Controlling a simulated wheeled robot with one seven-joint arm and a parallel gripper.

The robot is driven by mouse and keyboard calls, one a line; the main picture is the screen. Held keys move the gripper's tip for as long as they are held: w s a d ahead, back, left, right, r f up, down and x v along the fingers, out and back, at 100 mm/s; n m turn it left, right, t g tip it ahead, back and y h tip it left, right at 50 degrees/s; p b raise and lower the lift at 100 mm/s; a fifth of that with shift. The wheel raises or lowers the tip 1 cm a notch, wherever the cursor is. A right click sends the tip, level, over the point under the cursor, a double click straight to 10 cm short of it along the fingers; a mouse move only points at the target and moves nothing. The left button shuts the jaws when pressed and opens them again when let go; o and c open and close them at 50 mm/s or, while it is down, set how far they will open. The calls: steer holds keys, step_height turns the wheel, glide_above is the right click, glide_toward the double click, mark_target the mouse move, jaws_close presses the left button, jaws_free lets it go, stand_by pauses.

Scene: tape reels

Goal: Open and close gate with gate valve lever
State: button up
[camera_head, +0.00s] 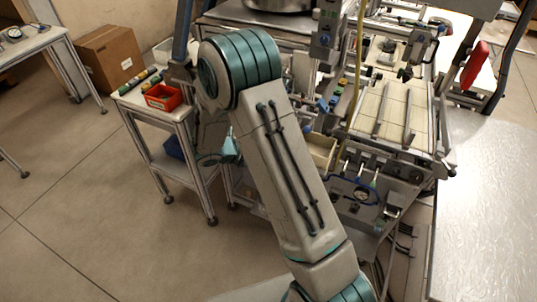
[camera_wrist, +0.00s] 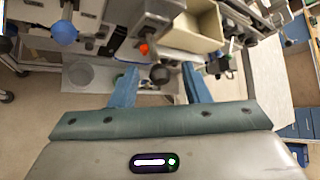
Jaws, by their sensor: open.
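My gripper (camera_wrist: 160,80) shows in the wrist view as two blue fingers spread apart, with nothing held between them. A dark round knob (camera_wrist: 160,74) on a grey machine block appears in the gap between the fingertips; I cannot tell how far beyond them it is. A small orange knob (camera_wrist: 144,48) sits just above it. A blue ball knob (camera_wrist: 64,32) is at the upper left, apart from the fingers. I cannot tell which of these parts is the gate valve lever. In the head view my arm covers part of the machine, and the fingers are not clear.
The machine (camera_head: 390,110) with rails, knobs and a gauge (camera_head: 362,196) fills the right of centre. A small side table holds a red bin (camera_head: 163,96). A cardboard box (camera_head: 108,56) stands at the back left. A pale tabletop (camera_head: 490,210) is at the right.

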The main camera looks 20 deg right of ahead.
steer(key=b+v, duration=0.1)
steer(key=v, duration=0.9)
steer(key=shift+a+r+b, duration=0.15)
steer(key=shift+b, duration=0.2)
steer(key=s+d+r+m+y+b, duration=0.1)
steer(key=s+d+r+m+y, duration=0.1)
steer(key=s+m, duration=0.5)
steer(key=s+d+r+m+y, duration=0.1)
steer(key=s+r+m+y, duration=0.4)
steer(key=m, duration=0.8)
steer(key=s+d+r+m+y+b, duration=0.1)
steer(key=s+d+r+m+y, duration=0.1)
steer(key=s+m, duration=0.7)
steer(key=shift+s+d+r+m+t+y+b, duration=0.3)
steer(key=shift+s+d+r+m+y+b, duration=0.05)
steer(key=shift+r+m+y, duration=0.4)
